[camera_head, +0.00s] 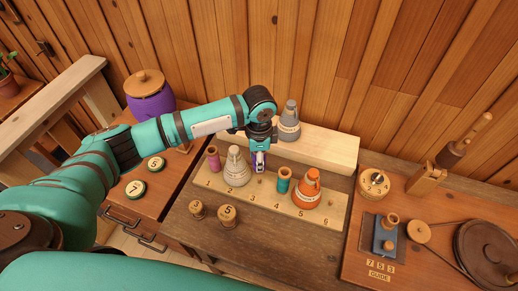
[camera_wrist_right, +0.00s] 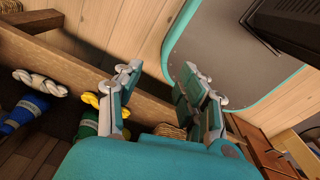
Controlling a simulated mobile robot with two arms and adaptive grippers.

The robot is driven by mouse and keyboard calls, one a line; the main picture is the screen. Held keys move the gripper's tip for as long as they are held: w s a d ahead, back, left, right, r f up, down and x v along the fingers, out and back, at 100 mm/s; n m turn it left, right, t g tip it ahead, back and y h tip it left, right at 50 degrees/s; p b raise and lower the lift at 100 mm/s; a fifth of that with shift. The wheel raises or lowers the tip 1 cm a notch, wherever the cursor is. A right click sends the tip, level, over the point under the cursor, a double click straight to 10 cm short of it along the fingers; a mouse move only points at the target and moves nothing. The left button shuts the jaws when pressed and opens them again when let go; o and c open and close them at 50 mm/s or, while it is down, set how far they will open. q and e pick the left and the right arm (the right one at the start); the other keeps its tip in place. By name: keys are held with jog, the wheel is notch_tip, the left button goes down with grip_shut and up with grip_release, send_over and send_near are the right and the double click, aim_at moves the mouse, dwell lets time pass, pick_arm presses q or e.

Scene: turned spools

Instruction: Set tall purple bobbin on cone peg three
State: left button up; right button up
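The board with numbered places (camera_head: 268,203) stands on the wooden table. A purple bobbin (camera_head: 213,160) stands upright at place 1. Place 3 has a small bare wooden peg (camera_head: 259,180). My left gripper (camera_head: 259,165) points down just above and behind that peg. A small purple patch shows at its fingers; I cannot tell whether it is part of the gripper or something held. My right gripper (camera_wrist_right: 160,100) is open and empty in the right wrist view, away from the board.
A grey cone (camera_head: 236,168) is at place 2, a teal bobbin (camera_head: 284,180) at 4, an orange cone (camera_head: 306,190) at 5. Two wooden pieces (camera_head: 228,216) stand in front of the board. A purple pot (camera_head: 150,104) is left.

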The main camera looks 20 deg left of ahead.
pick_arm(q)
jog(key=shift+m, duration=0.8)
jog(key=f+b, duration=0.4)
jog(key=f, duration=0.1)
jog(key=shift+w+a+b, duration=0.1)
jog(key=shift+w+b, duration=0.25)
jog(key=shift+w, duration=0.05)
jog(key=shift+f, duration=0.7)
pick_arm(e)
jog(key=f, duration=0.1)
jog(key=w+f, duration=0.1)
jog(key=f, duration=0.2)
jog(key=shift+w+a, duration=0.3)
jog(key=shift+a, duration=0.1)
pick_arm(q)
jog(key=shift+f+b, duration=0.3)
jog(key=shift+f, duration=0.75)
pick_arm(e)
jog(key=shift+w+a+f, duration=0.1)
jog(key=shift+f, duration=0.25)
